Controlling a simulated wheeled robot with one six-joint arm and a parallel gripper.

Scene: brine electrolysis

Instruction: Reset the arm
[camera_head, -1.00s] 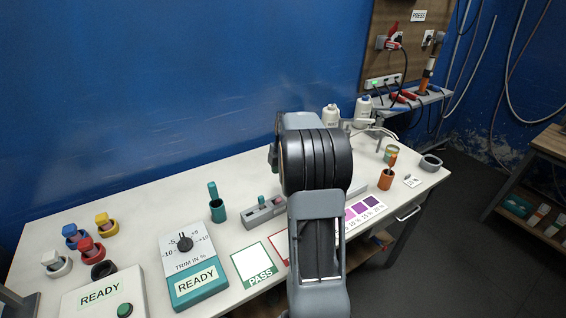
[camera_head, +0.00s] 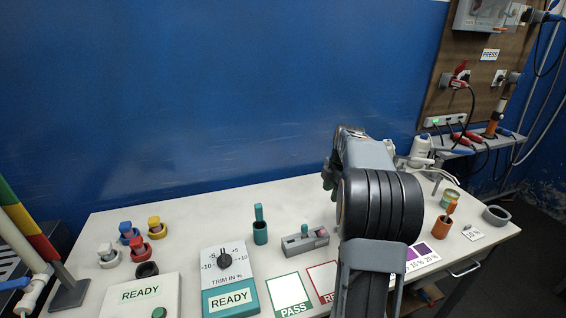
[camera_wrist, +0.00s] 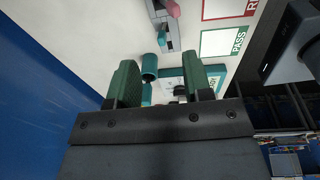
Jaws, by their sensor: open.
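My gripper shows in the wrist view (camera_wrist: 160,85) with its two green fingers spread apart and nothing between them. Beyond the fingers are a teal cup (camera_wrist: 149,66) and the trim box, partly hidden. In the head view my arm is folded over the right half of the white bench (camera_head: 190,205). The gripper end (camera_head: 328,178) points left and is mostly hidden behind the arm.
On the bench are a teal cup (camera_head: 260,232), a grey switch block (camera_head: 305,242), a trim box (camera_head: 229,280), a READY box (camera_head: 140,298) and coloured holders (camera_head: 130,234). An orange cup (camera_head: 442,227) and grey ring (camera_head: 496,215) lie right. A blue wall (camera_head: 220,90) stands behind.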

